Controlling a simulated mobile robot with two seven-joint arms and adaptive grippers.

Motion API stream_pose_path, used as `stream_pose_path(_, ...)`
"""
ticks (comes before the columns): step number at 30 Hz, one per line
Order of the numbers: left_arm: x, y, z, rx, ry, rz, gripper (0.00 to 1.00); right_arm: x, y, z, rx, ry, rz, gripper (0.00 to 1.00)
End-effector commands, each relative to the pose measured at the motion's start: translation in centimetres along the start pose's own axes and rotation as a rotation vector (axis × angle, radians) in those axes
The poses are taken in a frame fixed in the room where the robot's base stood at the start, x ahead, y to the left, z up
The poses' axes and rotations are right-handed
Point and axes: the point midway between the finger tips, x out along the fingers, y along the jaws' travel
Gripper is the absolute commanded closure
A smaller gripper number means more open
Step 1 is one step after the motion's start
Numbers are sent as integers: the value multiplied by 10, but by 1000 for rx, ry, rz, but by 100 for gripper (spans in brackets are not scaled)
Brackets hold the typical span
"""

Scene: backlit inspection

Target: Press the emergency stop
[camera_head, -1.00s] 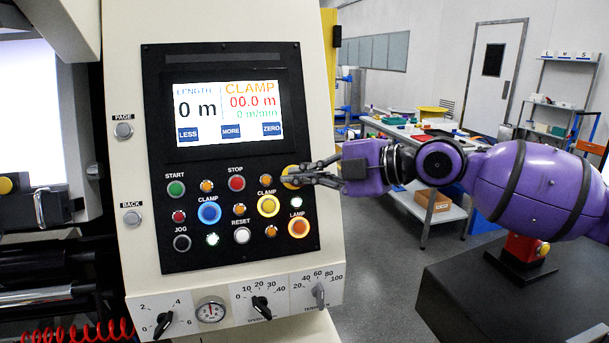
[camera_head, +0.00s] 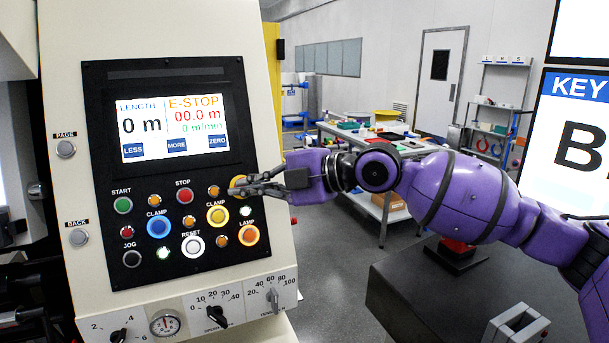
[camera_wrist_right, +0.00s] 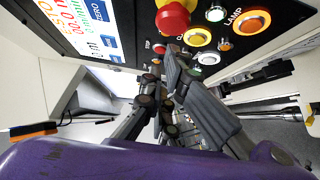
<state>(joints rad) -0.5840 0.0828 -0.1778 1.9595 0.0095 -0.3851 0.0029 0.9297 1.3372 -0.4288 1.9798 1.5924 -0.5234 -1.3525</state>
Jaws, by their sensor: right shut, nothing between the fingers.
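The emergency stop (camera_head: 237,181) shows in the head view as a yellow disc at the panel's right edge, mostly hidden behind my right gripper (camera_head: 238,189). In the wrist view it is a red mushroom button (camera_wrist_right: 173,18) on a yellow base. My right gripper (camera_wrist_right: 165,62) is shut and empty, its fingertips close to the button; I cannot tell whether they touch it. The control panel (camera_head: 170,95) has a screen (camera_head: 173,127) reading E-STOP, 00.0 m. My left gripper is not in view.
Round buttons sit close by, including yellow CLAMP (camera_head: 217,215), orange LAMP (camera_head: 248,234) and red STOP (camera_head: 184,195). Knobs (camera_head: 216,314) line the ledge below. A dark pedestal (camera_head: 430,300) stands under my right arm, with a grey block (camera_head: 517,325) at its right.

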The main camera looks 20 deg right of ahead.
Motion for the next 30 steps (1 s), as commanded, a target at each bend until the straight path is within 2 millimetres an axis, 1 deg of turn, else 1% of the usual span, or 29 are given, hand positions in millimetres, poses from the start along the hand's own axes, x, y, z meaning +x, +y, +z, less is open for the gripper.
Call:
stream_pose_path(1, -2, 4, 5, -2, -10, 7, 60, -11, 6, -3, -4, -3, 6, 100)
stream_pose_path(3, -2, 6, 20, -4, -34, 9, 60, -27, -2, 0, 1, -5, -4, 100)
stream_pose_path(8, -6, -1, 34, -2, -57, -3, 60, -55, -2, -1, 3, -1, -5, 100)
stream_pose_path(11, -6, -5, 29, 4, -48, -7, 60, -69, 0, -2, 3, 1, -1, 100)
stream_pose_path(15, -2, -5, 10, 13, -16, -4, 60, -86, 2, -4, 0, 2, 2, 100)
stream_pose_path(18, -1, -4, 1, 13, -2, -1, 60, -94, 3, -4, 1, 3, 2, 100)
stream_pose_path(20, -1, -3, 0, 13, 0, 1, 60, -97, 3, -4, -1, 3, 3, 100)
stream_pose_path(24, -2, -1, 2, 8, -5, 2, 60, -101, 3, -4, -1, 4, 2, 100)
stream_pose_path(30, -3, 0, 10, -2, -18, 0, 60, -101, 2, -4, -1, 4, 1, 100)
